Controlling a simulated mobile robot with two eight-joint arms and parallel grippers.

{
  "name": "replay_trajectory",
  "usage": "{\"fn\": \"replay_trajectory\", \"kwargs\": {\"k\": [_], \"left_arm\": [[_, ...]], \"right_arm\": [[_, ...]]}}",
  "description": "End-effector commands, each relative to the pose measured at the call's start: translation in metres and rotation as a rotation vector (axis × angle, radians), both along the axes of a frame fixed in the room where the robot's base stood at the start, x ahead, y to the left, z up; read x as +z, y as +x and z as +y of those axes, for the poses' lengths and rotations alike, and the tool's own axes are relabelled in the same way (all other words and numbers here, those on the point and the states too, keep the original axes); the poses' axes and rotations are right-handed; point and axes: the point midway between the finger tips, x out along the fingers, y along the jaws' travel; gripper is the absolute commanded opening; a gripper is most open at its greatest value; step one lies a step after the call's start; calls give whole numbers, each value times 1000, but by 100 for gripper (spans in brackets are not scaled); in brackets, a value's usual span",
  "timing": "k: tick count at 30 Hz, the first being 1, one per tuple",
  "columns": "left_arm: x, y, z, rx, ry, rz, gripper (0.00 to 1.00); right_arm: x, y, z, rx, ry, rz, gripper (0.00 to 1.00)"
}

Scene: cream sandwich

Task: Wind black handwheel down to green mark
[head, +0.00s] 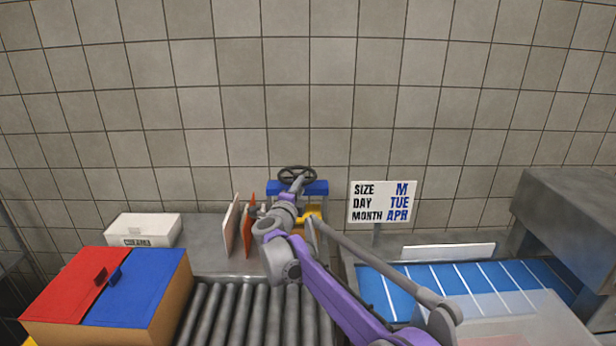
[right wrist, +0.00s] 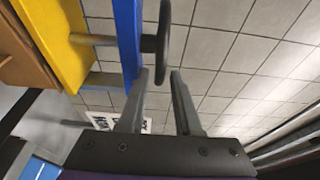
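The black handwheel (head: 297,175) stands on top of a blue crossbar (head: 318,188) at the centre of the head view. In the right wrist view the handwheel (right wrist: 163,38) is edge-on, on a grey shaft that runs through the blue bar (right wrist: 128,35) towards a yellow plate (right wrist: 62,50). My right gripper (right wrist: 158,74) is open, its fingers apart, with the near edge of the wheel at the gap between the fingertips. I cannot tell whether they touch it. My right arm hides much of the press in the head view. No green mark shows. My left gripper is out of view.
A grey roller conveyor (head: 242,316) and a red-and-blue lidded box (head: 150,285) lie at left. A white box (head: 143,230) sits behind. A sign (head: 382,203) and a blue belt (head: 475,283) are at right. Tiled wall stands close behind.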

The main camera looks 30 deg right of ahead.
Motion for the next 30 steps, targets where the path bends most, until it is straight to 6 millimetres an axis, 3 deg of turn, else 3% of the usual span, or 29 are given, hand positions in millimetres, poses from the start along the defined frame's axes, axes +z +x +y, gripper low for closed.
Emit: {"fn": "replay_trajectory", "kwargs": {"k": [12, 25, 26, 30], "left_arm": [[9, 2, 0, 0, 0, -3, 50], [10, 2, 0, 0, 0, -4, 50], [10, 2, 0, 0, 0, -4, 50], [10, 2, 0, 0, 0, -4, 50]], "right_arm": [[1, 50, -54, -2, 0, 0, 32], [0, 58, -62, -1, 0, 0, 32], [0, 58, -62, -1, 0, 0, 31], [0, 58, -62, -1, 0, 0, 6]]}}
